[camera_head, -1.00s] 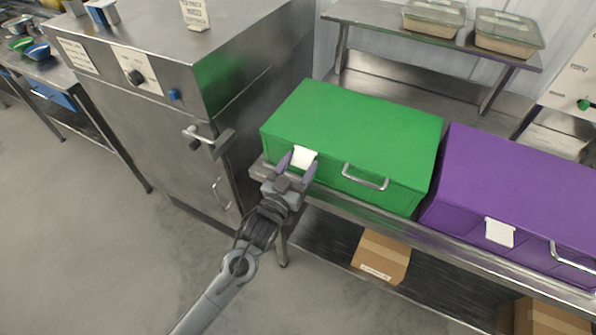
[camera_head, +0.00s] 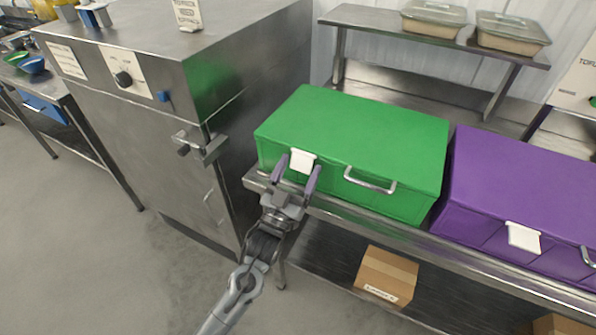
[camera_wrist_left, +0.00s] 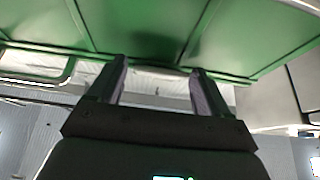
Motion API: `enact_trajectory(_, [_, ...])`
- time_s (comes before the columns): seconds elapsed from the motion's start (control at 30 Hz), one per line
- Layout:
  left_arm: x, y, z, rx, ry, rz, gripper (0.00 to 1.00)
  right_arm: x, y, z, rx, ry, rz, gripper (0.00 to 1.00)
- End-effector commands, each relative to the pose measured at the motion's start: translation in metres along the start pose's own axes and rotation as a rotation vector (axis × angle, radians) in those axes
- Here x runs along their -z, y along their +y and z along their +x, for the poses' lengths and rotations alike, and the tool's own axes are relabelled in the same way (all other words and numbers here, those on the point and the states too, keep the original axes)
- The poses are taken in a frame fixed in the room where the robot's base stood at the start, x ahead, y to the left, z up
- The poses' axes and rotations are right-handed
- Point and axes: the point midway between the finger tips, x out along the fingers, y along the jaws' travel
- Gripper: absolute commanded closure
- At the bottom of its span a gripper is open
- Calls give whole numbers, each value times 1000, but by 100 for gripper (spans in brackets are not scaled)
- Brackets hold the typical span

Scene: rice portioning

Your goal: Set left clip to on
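The green box (camera_head: 350,135) sits on the steel table with its lid down. A white clip (camera_head: 302,160) hangs over its front edge, left of the silver handle (camera_head: 370,182). My left gripper (camera_head: 297,170) is open at that clip, one finger on each side of it. Whether the fingers touch the clip cannot be told. In the left wrist view the fingers (camera_wrist_left: 158,76) are apart under the green box (camera_wrist_left: 150,30), with a pale surface between them. The purple box (camera_head: 520,185) to the right has a white clip (camera_head: 523,237) on its front. My right gripper is not in view.
A steel cabinet (camera_head: 150,130) with a protruding door latch (camera_head: 200,147) stands close left of the green box. Behind the boxes is a raised shelf (camera_head: 375,22) with lidded containers. A cardboard box (camera_head: 387,275) sits on the lower shelf. The floor in front is clear.

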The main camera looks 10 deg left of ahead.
Motion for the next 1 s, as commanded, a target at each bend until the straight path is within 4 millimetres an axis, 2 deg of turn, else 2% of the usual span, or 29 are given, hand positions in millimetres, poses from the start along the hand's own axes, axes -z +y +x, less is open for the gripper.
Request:
enact_trajectory(0.3, [0, 0, 0, 0, 0, 0, 15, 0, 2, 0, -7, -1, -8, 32])
enact_trajectory(0.47, [0, 0, -8, 0, -2, 0, 15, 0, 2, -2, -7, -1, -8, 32])
enact_trajectory(1.0, [0, 0, -91, 0, -2, 0, 15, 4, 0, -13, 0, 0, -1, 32])
